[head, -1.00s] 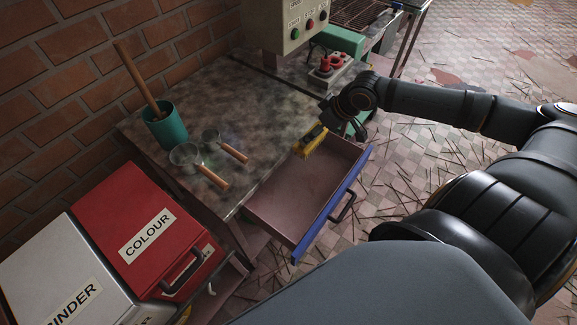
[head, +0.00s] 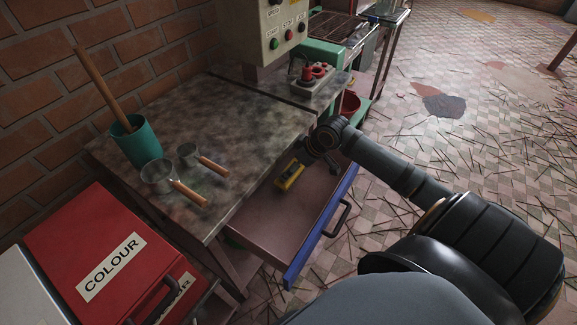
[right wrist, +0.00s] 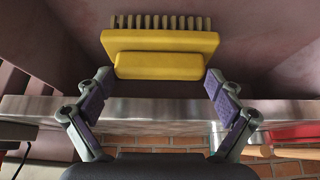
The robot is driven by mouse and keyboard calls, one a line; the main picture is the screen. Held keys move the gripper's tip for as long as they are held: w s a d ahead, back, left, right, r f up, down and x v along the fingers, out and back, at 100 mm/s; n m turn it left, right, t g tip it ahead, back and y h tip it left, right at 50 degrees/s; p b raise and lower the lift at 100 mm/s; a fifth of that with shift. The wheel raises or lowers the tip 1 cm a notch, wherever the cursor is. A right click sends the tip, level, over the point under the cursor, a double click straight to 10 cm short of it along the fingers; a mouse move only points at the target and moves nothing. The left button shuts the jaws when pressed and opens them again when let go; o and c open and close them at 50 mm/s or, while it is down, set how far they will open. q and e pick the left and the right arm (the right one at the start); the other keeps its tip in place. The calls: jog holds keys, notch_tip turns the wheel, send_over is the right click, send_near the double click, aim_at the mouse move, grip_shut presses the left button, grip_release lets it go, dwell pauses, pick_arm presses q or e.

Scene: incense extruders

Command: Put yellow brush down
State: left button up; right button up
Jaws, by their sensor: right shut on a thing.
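The yellow brush (head: 289,177) is inside the open drawer (head: 262,207), near its far end. In the right wrist view the brush (right wrist: 160,52) shows its yellow body and a row of pale bristles at the top. My right gripper (right wrist: 160,82) has its purple-padded fingers at the two ends of the brush's handle block, shut on it. In the head view my right gripper (head: 308,158) reaches down over the drawer's far end. I cannot tell whether the bristles touch the drawer floor. My left gripper is not in view.
The drawer's blue front (head: 322,228) has a dark handle. The stone-topped table (head: 235,130) holds a green cup (head: 138,143) with a stick and two wooden-handled scoops (head: 160,177). A red COLOUR box (head: 100,255) stands at lower left. A switch box (head: 312,80) stands behind.

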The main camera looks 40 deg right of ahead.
jog(key=shift+w+a, duration=0.35)
jog(key=shift+w, duration=0.4)
jog(key=shift+w+a+f, duration=0.1)
jog(key=shift+w+f, duration=0.05)
jog(key=shift+f, duration=0.25)
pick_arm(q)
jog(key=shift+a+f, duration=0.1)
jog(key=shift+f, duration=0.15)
pick_arm(e)
jog(key=shift+f, duration=0.2)
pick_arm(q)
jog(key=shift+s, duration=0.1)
pick_arm(e)
jog(key=shift+f, duration=0.2)
jog(key=o, duration=1.2)
jog(key=shift+r, duration=0.15)
